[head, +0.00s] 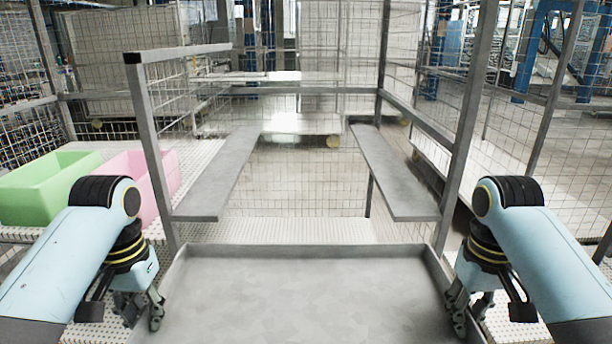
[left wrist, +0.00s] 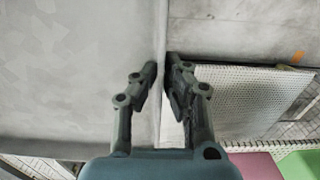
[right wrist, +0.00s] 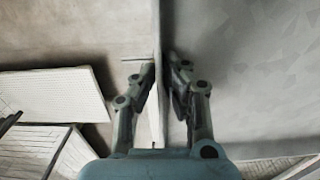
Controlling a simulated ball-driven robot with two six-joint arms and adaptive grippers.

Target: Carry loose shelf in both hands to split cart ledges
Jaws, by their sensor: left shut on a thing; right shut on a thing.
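The loose shelf (head: 305,295) is a grey metal tray-like panel with a raised rim, held level in front of me at the bottom of the head view. My left gripper (head: 157,310) is shut on its left rim, and the left wrist view shows the fingers (left wrist: 161,75) on either side of that rim. My right gripper (head: 458,318) is shut on the right rim, also seen in the right wrist view (right wrist: 164,72). Ahead stands the cart, with a left ledge (head: 215,180) and a right ledge (head: 395,175), a gap between them. The shelf's near edge is out of view.
A cart post (head: 150,150) rises at the left front and another post (head: 465,130) at the right. Wire mesh closes the back and sides. A green bin (head: 40,200) and a pink bin (head: 135,172) stand at the left on a white perforated surface.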

